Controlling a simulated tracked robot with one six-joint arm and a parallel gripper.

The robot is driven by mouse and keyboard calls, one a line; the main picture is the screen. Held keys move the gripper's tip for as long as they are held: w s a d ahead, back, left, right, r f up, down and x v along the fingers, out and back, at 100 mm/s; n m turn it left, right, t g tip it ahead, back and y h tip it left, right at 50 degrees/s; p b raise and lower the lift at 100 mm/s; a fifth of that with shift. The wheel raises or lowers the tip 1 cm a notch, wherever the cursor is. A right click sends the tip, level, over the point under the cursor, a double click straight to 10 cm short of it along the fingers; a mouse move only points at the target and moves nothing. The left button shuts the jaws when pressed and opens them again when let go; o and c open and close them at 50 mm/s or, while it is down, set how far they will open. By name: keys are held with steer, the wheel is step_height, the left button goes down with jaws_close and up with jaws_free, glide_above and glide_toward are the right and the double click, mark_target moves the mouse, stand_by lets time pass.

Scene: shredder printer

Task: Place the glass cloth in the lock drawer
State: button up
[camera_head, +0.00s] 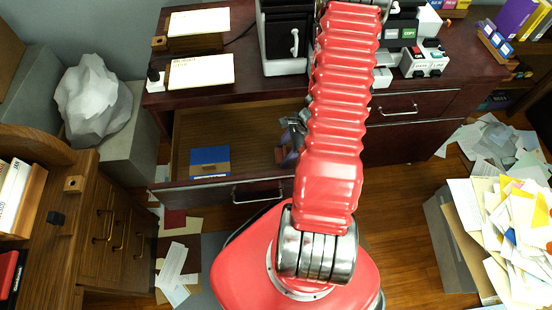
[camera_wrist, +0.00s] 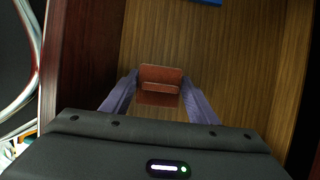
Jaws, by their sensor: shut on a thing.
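My gripper (camera_wrist: 161,78) is shut on a small reddish-brown piece, which I take to be the glass cloth (camera_wrist: 160,98); it sits between the two purple-grey fingers. The gripper is over the right part of an open wooden drawer (camera_head: 188,194), which I take to be the lock drawer. The drawer's wooden bottom shows below the cloth in the wrist view. The gap between cloth and bottom is hard to judge.
A blue flat item (camera_head: 209,161) lies in the drawer, left of my gripper. The dark red desk (camera_head: 155,99) above the drawer holds card boxes, a black-and-white device and stamps. A paper-filled bin (camera_head: 447,240) stands at right, a wooden cabinet (camera_head: 97,215) at left. Papers litter the floor.

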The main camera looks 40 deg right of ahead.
mark_target(284, 158)
steer(key=shift+f, duration=1.95)
steer(key=shift+f, duration=2.05)
steer(key=shift+f, duration=0.1)
steer(key=o, duration=1.1)
steer(key=v, duration=1.2)
